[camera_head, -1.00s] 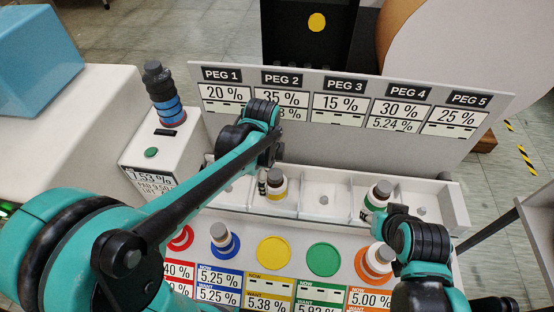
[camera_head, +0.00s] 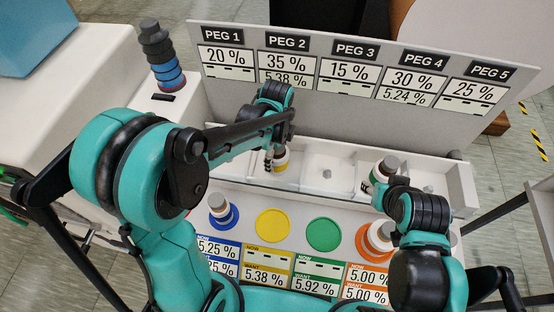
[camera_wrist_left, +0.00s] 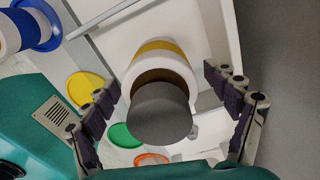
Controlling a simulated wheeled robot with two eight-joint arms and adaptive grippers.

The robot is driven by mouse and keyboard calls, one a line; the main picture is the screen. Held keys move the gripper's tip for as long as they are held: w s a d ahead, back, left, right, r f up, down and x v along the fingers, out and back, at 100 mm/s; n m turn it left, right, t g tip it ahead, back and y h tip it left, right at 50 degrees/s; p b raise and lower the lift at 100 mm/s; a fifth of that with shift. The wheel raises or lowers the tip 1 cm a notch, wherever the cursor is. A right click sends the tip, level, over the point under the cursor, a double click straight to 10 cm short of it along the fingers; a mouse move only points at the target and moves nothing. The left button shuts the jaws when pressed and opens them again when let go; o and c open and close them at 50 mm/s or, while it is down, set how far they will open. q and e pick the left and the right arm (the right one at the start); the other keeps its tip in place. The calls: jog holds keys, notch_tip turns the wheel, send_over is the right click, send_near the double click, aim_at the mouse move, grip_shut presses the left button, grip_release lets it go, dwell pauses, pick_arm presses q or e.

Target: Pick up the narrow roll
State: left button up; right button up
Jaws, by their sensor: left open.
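A white cylinder with a grey top and a yellow band (camera_head: 282,160) stands in the tray compartment below the PEG 2 sign; I cannot tell whether it is the narrow roll. My left gripper (camera_head: 272,158) is beside it, partly hidden by its own arm. In the left wrist view the yellow-banded cylinder (camera_wrist_left: 160,95) lies between the open fingers of the left gripper (camera_wrist_left: 165,102), with gaps at both sides. A similar cylinder with a green band (camera_head: 385,168) stands below PEG 4. My right gripper (camera_head: 374,190) is close to it; its fingers are too small to read.
A blue-banded cylinder (camera_head: 219,206) and an orange-banded one (camera_head: 380,236) stand on coloured discs in front. The yellow disc (camera_head: 273,225) and green disc (camera_head: 324,234) are bare. The sign panel (camera_head: 350,105) rises behind the tray. A dark-topped stack (camera_head: 162,60) stands left.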

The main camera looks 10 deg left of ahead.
pick_arm(q)
jog(key=shift+r, duration=0.1)
jog(key=c, duration=1.5)
jog(key=shift+c, duration=0.2)
jog(key=shift+r, duration=0.1)
notch_tip(320, 180, up, 4)
jog(key=p, duration=0.2)
jog(key=shift+r+p, duration=0.2)
jog(key=shift+p, duration=0.1)
jog(key=s+d+r+p, duration=0.4)
jog(key=s+d+r, duration=0.2)
jog(key=d, duration=0.3)
jog(key=shift+s+d+r, duration=0.25)
jog(key=shift+d, duration=0.1)
